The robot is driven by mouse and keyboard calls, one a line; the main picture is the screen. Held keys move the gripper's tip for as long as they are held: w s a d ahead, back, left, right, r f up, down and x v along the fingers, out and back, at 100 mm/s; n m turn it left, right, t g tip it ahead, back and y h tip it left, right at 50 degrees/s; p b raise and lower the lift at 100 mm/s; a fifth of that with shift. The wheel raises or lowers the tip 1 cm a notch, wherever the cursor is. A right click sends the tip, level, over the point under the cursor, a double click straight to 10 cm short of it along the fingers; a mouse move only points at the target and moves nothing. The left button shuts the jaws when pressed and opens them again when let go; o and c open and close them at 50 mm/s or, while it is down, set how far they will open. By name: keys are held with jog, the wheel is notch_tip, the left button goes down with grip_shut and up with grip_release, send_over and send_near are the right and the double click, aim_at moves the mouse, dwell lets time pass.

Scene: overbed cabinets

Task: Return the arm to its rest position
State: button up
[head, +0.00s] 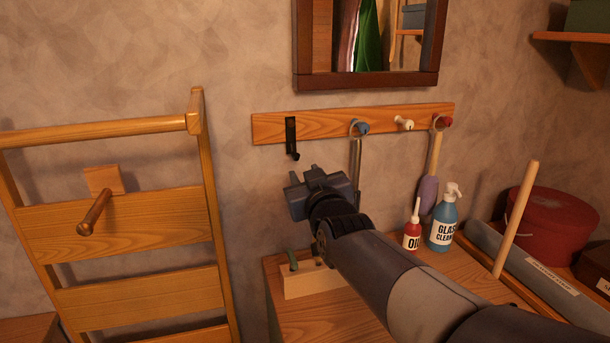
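My gripper (316,174) is at the end of my arm, which reaches in from the lower right over the wooden cabinet top (330,318). Its two short dark fingers point up and toward the wall and stand apart, with nothing visible between them. It is below the wooden peg rail (345,122), in front of the wall. A black hook (291,138) on the rail is just above and left of the fingers. A grey-handled tool (356,160) hangs from the blue peg, partly behind my gripper.
A red oil bottle (412,236), a glass cleaner bottle (443,225), an upright wooden rod (516,219) and a red round box (552,228) stand right of my arm. A purple-ended tool (428,190) hangs behind the bottles. A wooden rack (120,224) with a peg stands left.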

aim_at(296, 160)
jog(key=w, duration=0.3)
jog(key=w+a+p, duration=0.1)
jog(key=w, duration=0.3)
jog(key=w+p, duration=0.1)
jog(key=w, duration=0.2)
jog(key=shift+w+a, duration=0.25)
jog(key=shift+a, duration=0.15)
jog(key=shift+w, duration=0.15)
jog(key=shift+a, duration=0.1)
